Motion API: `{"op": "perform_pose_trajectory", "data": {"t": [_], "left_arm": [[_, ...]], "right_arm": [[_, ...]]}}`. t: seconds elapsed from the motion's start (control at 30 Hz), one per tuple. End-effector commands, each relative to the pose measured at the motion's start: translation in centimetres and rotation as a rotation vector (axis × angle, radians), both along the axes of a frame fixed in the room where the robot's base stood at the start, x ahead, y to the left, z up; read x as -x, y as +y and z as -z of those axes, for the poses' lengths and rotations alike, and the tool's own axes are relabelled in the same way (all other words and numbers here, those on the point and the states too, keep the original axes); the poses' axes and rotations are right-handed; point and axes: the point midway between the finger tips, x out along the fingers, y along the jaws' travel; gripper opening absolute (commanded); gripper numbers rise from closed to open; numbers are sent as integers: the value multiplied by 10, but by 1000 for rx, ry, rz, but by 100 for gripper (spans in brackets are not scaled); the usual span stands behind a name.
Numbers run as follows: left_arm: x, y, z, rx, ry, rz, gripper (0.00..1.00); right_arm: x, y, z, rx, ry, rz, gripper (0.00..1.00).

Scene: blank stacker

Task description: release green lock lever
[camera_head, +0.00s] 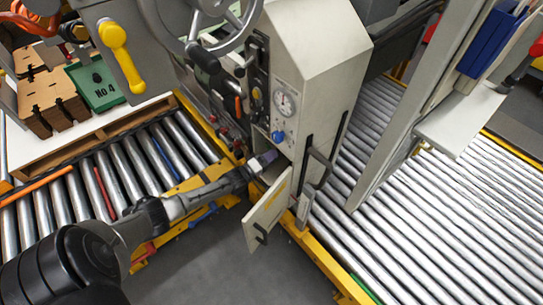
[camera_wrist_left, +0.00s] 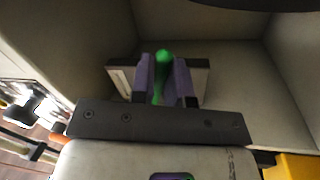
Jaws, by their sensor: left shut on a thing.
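The green lock lever (camera_wrist_left: 163,62) stands inside a pale box-like compartment in the left wrist view. My left gripper (camera_wrist_left: 163,82) has its purple-lined fingers shut on the lever, one on each side. In the head view my left gripper (camera_head: 266,158) reaches in from the left to the open compartment of the grey machine cabinet (camera_head: 318,75). The compartment door (camera_head: 268,210) hangs open. The lever is hidden in the head view, and its lower part is hidden between the fingers. My right gripper is not in view.
Roller conveyors lie left and right (camera_head: 430,215). The compartment walls (camera_wrist_left: 285,75) closely surround the gripper.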

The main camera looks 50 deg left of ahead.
Motion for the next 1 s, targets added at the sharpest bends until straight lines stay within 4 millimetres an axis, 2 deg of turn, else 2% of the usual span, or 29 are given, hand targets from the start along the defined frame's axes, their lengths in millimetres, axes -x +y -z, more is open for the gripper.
{"op": "perform_pose_trajectory", "data": {"t": [0.4, 0.43, 0.53, 0.83, 1.0], "left_arm": [[0, 0, 0, 10, -1, 0, 0], [0, 0, 0, 10, -1, 0, 18], [0, 0, -1, 9, -1, 0, 26], [4, 0, 0, 7, 0, 0, 26], [27, 1, 3, 7, 4, 1, 26]], "right_arm": [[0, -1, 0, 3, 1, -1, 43], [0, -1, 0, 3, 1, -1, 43], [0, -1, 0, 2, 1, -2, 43], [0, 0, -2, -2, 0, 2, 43], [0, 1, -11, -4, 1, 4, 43]]}}
